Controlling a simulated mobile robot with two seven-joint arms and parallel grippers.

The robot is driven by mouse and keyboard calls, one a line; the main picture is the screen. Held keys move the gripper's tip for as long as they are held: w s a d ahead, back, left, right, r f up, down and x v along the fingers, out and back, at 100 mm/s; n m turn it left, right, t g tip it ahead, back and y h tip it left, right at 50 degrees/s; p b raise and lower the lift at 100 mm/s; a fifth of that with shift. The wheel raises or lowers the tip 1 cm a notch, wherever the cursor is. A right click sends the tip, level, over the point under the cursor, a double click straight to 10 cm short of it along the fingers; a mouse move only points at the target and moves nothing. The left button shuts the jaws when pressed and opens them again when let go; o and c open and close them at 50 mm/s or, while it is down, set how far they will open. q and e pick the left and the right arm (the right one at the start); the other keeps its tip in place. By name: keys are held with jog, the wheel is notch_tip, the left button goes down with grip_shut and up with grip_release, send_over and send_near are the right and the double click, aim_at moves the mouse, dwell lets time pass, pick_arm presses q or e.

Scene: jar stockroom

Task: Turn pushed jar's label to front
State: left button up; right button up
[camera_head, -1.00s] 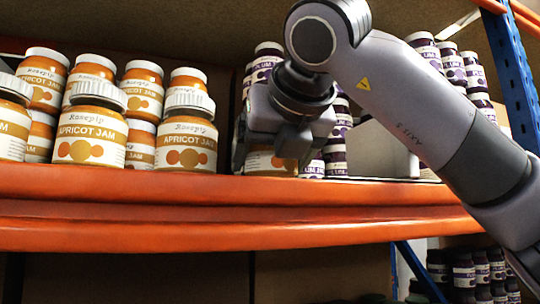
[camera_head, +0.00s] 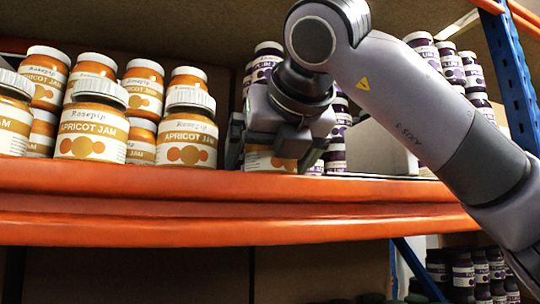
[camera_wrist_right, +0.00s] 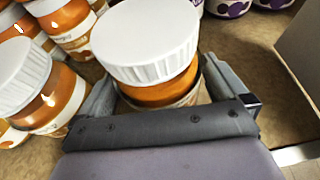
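The apricot jam jar (camera_head: 262,161) stands upright at the shelf's front, right of the front apricot row. In the head view its upper part is hidden behind my right gripper (camera_head: 274,160). An orange circle of its label shows toward the right of its visible face, so the label looks off-centre. In the right wrist view its white lid (camera_wrist_right: 146,42) and orange body are seen from above. My right gripper (camera_wrist_right: 160,95) has one finger on each side of this jar, spread with small gaps, so it looks open around it. My left gripper is not in view.
Apricot jars (camera_head: 187,132) with labels facing front stand close on the left. Plum jam jars (camera_head: 266,60) stand behind my gripper, with more at the far right. A pale box (camera_head: 380,148) stands right of it. The orange shelf beam (camera_head: 200,205) runs along the front.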

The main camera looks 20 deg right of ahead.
jog(key=shift+s+r, duration=0.1)
jog(key=shift+s, duration=0.25)
jog(key=b+v, duration=0.1)
jog(key=v, duration=0.5)
jog(key=shift+s+r, duration=0.2)
